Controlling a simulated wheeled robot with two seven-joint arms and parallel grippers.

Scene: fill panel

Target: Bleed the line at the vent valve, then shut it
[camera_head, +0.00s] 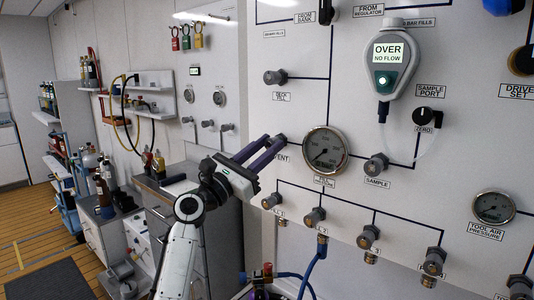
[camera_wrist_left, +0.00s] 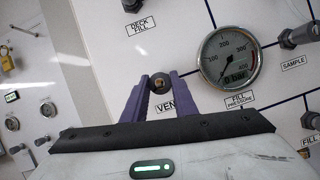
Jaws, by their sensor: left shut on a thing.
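The vent valve (camera_wrist_left: 158,80) is a small knob with a brass-coloured centre, on the white panel beside the partly covered VENT label (camera_wrist_left: 165,107). My left gripper (camera_head: 274,143) reaches the panel there from the left, and its purple fingers are shut on the valve. In the wrist view my left gripper (camera_wrist_left: 158,88) has one finger on each side of the knob. In the head view the fingers hide most of the valve. The fill pressure gauge (camera_head: 325,150) is just right of it. My right gripper is not in view.
A handheld meter (camera_head: 388,62) on the panel reads "OVER NO FLOW". The deck fill valve (camera_head: 275,77) is above, the sample valve (camera_head: 376,165) to the right, and a row of fill valves (camera_head: 315,216) below. A blue hose (camera_head: 316,262) hangs from one.

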